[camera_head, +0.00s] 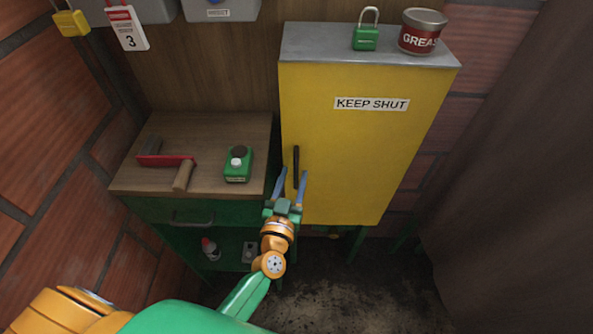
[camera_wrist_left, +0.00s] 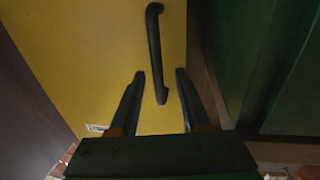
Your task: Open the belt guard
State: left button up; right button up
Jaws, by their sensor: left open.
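The belt guard is a yellow door (camera_head: 350,150) labelled "KEEP SHUT" on a grey-topped cabinet, and it looks shut. Its black bar handle (camera_head: 296,166) stands upright near the door's left edge. In the left wrist view the handle (camera_wrist_left: 155,55) runs down between the fingertips at its lower end. My left gripper (camera_head: 291,178) is open in front of the handle, with its fingers on either side of the lower part. I cannot tell whether a finger touches it. The left gripper also shows in the left wrist view (camera_wrist_left: 160,78). My right gripper is not in view.
A green padlock (camera_head: 365,38) and a grease tin (camera_head: 422,32) stand on the cabinet top (camera_head: 320,43). Left is a wooden bench (camera_head: 215,130) with a red-and-wood tool (camera_head: 168,160) and green container (camera_head: 238,164). A dark curtain (camera_head: 510,160) hangs at right.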

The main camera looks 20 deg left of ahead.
pick_arm(q)
jog(key=shift+w+f, duration=0.15)
jog(key=shift+w, duration=0.5)
jog(key=shift+w+f, duration=0.15)
jog(key=shift+w, duration=0.45)
jog(key=shift+s, duration=0.15)
jog(key=shift+c, duration=1.1)
jog(key=shift+r, duration=0.1)
grip_shut()
